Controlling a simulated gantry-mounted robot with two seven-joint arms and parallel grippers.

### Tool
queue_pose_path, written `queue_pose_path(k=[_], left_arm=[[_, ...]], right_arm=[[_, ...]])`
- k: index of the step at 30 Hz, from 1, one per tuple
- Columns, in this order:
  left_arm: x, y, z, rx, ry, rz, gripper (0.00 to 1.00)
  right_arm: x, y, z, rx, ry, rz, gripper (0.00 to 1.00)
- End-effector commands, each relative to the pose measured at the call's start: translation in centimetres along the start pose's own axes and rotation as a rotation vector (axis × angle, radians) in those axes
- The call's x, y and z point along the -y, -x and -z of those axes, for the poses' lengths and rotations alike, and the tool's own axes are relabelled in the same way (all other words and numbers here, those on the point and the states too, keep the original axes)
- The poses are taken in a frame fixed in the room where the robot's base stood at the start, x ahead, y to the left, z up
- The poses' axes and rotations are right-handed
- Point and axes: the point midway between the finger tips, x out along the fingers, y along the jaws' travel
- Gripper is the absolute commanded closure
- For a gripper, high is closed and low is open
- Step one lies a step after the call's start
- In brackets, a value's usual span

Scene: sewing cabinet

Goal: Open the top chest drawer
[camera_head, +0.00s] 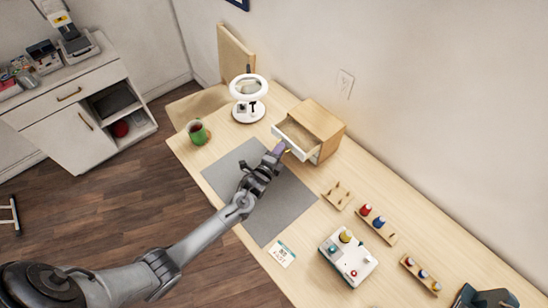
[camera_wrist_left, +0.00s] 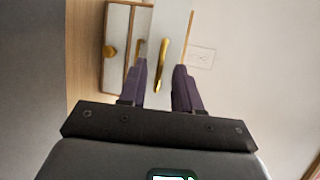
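The small wooden chest (camera_head: 318,120) stands on the desk against the wall. Its top drawer (camera_head: 296,136) is pulled out, and I see into its empty-looking inside. In the left wrist view the white drawer front (camera_wrist_left: 177,25) with its gold handle (camera_wrist_left: 161,66) stands out past the lower drawer front (camera_wrist_left: 118,28), which is shut. My left gripper (camera_head: 281,150) is at the drawer's front. In the left wrist view its two purple fingers (camera_wrist_left: 162,84) are apart, with the handle between and just ahead of them; they do not close on it. My right gripper is not in view.
A white magnifier lamp (camera_head: 249,97) and a green mug (camera_head: 198,132) stand left of the chest. A grey mat (camera_head: 230,173) lies under my left arm. Peg racks (camera_head: 376,226) and a white device (camera_head: 348,257) are at the right.

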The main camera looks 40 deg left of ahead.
Motion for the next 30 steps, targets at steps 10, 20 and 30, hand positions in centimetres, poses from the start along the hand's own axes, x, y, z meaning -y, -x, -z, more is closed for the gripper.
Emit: queue_pose_path(k=[10,20,30], left_arm=[[0.0,4.9,0.0,-0.002,-0.001,-0.002,0.67],[-0.1,9.5,0.0,0.0,-0.001,-0.002,0.67],[0.0,10.5,0.0,-0.001,0.0,-0.001,0.67]], right_arm=[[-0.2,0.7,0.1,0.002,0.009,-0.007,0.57],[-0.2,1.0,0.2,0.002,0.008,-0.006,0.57],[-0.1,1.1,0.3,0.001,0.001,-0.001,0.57]])
